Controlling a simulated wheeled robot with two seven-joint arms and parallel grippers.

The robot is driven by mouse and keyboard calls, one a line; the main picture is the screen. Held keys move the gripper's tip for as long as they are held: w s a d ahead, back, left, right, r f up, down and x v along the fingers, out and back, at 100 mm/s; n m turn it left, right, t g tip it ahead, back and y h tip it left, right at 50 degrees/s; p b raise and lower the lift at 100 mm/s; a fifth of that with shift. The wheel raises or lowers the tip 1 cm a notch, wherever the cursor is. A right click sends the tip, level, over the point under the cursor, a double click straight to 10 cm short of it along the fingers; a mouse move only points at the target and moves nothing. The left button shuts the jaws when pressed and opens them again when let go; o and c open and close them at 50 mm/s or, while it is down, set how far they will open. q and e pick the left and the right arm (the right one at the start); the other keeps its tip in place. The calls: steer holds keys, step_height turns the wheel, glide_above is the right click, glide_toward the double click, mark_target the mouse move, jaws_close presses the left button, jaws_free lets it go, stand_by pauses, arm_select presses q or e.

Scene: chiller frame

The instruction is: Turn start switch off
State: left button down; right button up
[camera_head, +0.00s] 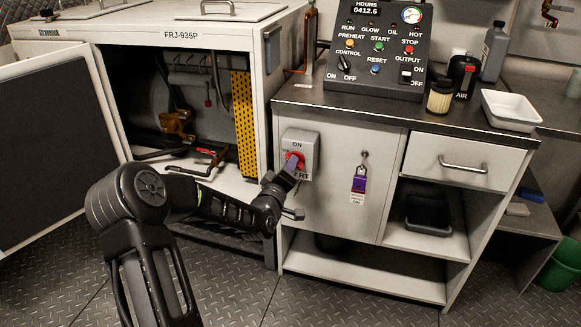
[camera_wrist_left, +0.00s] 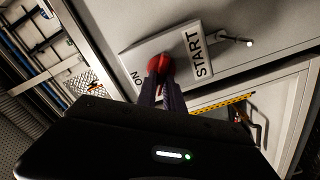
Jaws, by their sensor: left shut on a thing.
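The start switch is a grey box (camera_head: 301,146) on the front of the cabinet, with a red knob (camera_head: 291,160) in its middle. ON is printed above the knob, and the end of the START label shows below it, partly covered. My left gripper (camera_head: 289,170) reaches the box from the lower left, its fingers shut on the red knob. The wrist view shows the knob (camera_wrist_left: 158,63) at the tips of my two dark fingers (camera_wrist_left: 160,82), with the START plate (camera_wrist_left: 195,50) beside it. The fingers hide part of the knob. My right gripper is out of view.
A control panel (camera_head: 378,50) stands on the counter (camera_head: 340,98) above the switch. A purple padlock (camera_head: 359,182) hangs to the right of it. The open enclosure (camera_head: 135,38) is on the left, with its door (camera_head: 50,140) swung out. A white tray (camera_head: 510,110) sits at right.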

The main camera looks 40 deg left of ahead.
arm_select(q)
steer(key=shift+a+f+n+b, duration=0.1)
steer(key=shift+f+n+b, duration=0.05)
steer(key=shift+n, duration=1.65)
steer(key=shift+f+n+b, duration=0.1)
steer(key=shift+n+b, duration=0.05)
steer(key=shift+n, duration=1.65)
steer(key=c, duration=1.5)
jaws_free()
steer(key=shift+o, duration=0.2)
steer(key=shift+s, duration=0.15)
steer(key=p+v, duration=0.1)
steer(key=v, duration=0.6)
steer(key=shift+s, duration=0.3)
